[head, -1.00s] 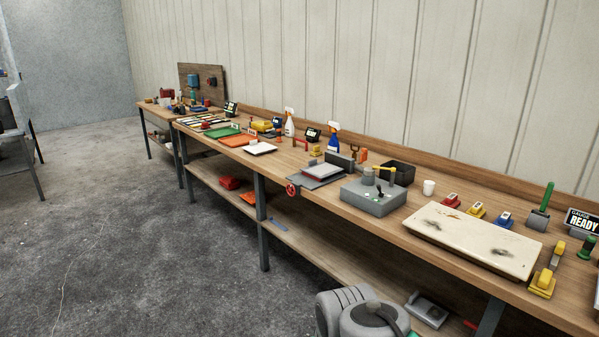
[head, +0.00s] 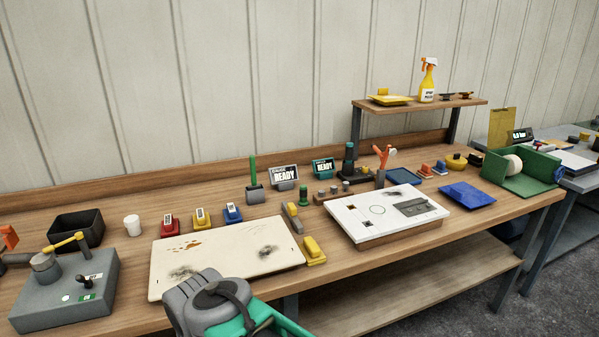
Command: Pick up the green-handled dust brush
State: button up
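The green-handled dust brush (head: 254,182) stands on the wooden workbench (head: 130,265) in the head view, left of centre near the back edge. Its green handle points straight up from a dark grey head. It stands behind the cream panel and left of a "READY" sign. Part of my arm, grey with a teal-green section, shows at the bottom centre in front of the bench. My gripper's fingers do not show, so what they hold is hidden.
A stained cream panel (head: 225,257) lies in front of the brush. Red (head: 170,225), yellow (head: 202,218) and blue (head: 233,212) tools sit left of it. A white board (head: 385,212) lies farther right.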

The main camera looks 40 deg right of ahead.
aim_at(253, 186)
jog(key=z, duration=0.65)
jog(key=i, duration=1.05)
jog(key=z, duration=0.55)
